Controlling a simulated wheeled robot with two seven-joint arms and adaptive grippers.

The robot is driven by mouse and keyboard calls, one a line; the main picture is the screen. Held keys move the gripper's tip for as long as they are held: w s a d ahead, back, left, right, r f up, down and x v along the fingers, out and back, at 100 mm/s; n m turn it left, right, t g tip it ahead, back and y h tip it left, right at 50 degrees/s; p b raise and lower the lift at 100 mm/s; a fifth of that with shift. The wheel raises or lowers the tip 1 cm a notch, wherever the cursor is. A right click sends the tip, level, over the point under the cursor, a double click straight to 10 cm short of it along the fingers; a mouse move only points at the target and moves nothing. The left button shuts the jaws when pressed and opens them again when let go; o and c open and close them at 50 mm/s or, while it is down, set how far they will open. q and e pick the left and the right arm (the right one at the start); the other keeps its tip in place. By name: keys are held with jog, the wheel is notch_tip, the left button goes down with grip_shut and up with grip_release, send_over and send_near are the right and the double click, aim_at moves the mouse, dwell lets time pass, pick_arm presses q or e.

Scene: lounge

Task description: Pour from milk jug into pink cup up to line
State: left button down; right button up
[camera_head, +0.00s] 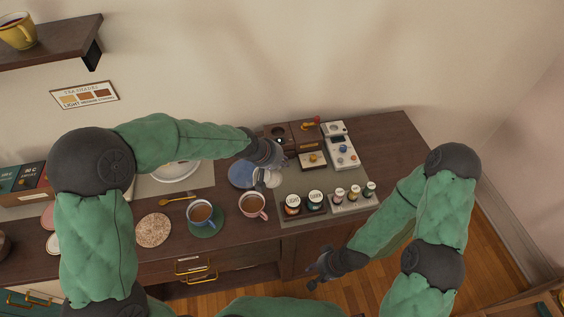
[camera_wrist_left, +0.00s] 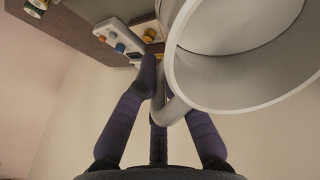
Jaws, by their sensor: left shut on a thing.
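The milk jug (camera_head: 272,180) is small and grey-white in the head view. My left gripper (camera_head: 266,168) is shut on it, above and slightly right of the pink cup (camera_head: 252,204). In the left wrist view the jug (camera_wrist_left: 185,70) fills the upper right, with its wide rim facing the camera. The left fingers (camera_wrist_left: 155,95) are at its handle (camera_wrist_left: 178,108). No milk or stream can be made out. The pink cup stands upright with brown liquid inside; its line cannot be made out. My right gripper (camera_head: 318,272) hangs in front of the counter, apart from the cups; its opening is unclear.
Several jars (camera_head: 314,199) stand close on the right. The counter's far right (camera_head: 385,135) is clear.

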pick_arm(q)
jog(key=b, duration=0.3)
jog(key=shift+r, duration=0.15)
dwell(0.7)
jog(key=shift+f+t+h+b, duration=0.4)
jog(key=shift+f+b, duration=0.05)
jog(key=shift+b, duration=2.1)
jog(key=f+b, duration=0.1)
jog(key=b, duration=0.2)
jog(key=shift+s+f, duration=0.1)
dwell(1.0)
jog(key=shift+a, duration=0.1)
dwell(1.1)
jog(key=shift+b, duration=1.05)
dwell(0.3)
